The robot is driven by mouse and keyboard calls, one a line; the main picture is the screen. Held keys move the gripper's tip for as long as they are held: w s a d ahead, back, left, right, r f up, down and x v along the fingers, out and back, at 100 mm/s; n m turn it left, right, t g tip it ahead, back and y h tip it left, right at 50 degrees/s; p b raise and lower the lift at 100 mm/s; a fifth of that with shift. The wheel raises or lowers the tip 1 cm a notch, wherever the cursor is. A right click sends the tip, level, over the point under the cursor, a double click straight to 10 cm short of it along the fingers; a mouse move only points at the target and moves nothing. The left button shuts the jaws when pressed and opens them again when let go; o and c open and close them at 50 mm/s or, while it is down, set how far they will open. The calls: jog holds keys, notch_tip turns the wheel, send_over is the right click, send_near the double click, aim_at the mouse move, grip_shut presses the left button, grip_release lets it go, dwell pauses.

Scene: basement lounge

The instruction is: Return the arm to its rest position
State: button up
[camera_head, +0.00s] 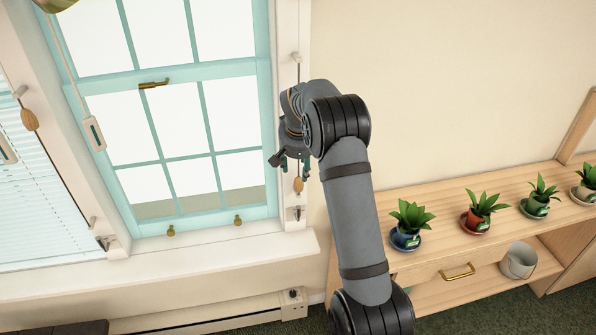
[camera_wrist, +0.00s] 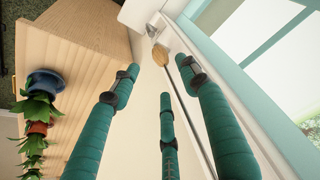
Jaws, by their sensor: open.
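My arm reaches up from the bottom of the head view and bends over toward the window's right frame. My gripper (camera_head: 293,165) hangs pointing down there, just above a wooden cord pull (camera_head: 298,185). In the wrist view, my gripper (camera_wrist: 160,78) shows three teal fingers spread apart with nothing gripped. The cord pull (camera_wrist: 160,55) shows just past the fingertips, and its cord runs between the middle and right fingers in the picture. I cannot tell whether the fingers touch the cord.
The teal-framed window (camera_head: 160,78) and its sill (camera_head: 200,251) are close on the left. A wooden shelf unit (camera_head: 440,205) with several potted succulents and a grey bucket (camera_head: 518,261) stands on the right. A baseboard heater (camera_head: 215,316) runs below the sill. The wall above the shelf is clear.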

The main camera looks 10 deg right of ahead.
aim_at(299, 179)
dwell(0.5)
jog(key=x, duration=1.1)
jog(key=shift+w+d+f, duration=0.2)
jog(key=shift+d+f, duration=0.1)
jog(key=shift+w+r+p, duration=0.2)
jog(key=shift+r+p, duration=0.6)
jog(key=shift+p, duration=0.1)
jog(key=shift+p+v, duration=0.75)
jog(key=shift+v, duration=0.1)
jog(key=shift+w, duration=0.2)
jog(key=shift+f, duration=0.1)
